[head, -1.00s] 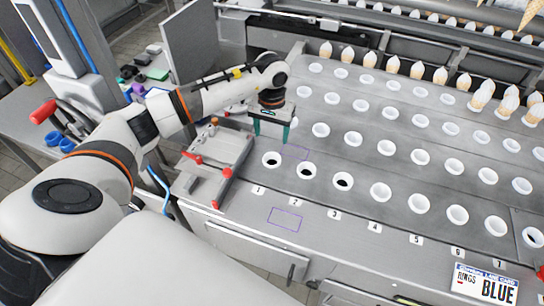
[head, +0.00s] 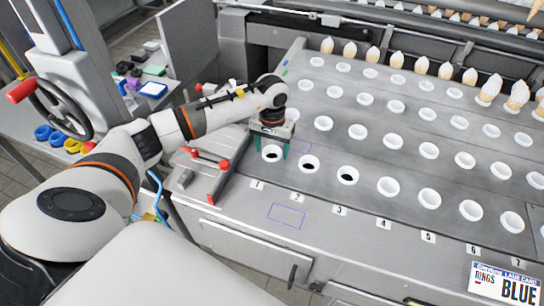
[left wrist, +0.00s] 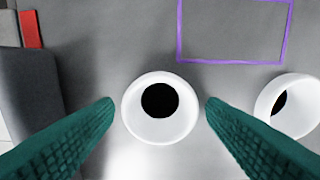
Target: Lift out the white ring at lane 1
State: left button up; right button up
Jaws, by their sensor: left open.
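The white ring at lane 1 (head: 271,154) sits in the front row of the grey plate, behind the label 1. It has a dark hole in its middle. In the left wrist view the ring (left wrist: 178,128) lies between the two green fingers. My left gripper (head: 270,149) is open and straddles this ring, one finger on each side. In the left wrist view a narrow gap shows between each fingertip and the ring, so the left gripper (left wrist: 160,112) holds nothing. My right gripper is not in view.
More white rings, such as the lane 2 ring (head: 308,164), stand in rows to the right and behind. A fixture with red knobs (head: 211,170) is left of the gripper. A card reading BLUE (head: 505,287) is at front right. White-topped cones line the back.

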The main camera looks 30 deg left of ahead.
pick_arm(q)
jog(key=c, duration=0.6)
jog(key=shift+r+p, duration=1.15)
jog(key=shift+r, duration=1.4)
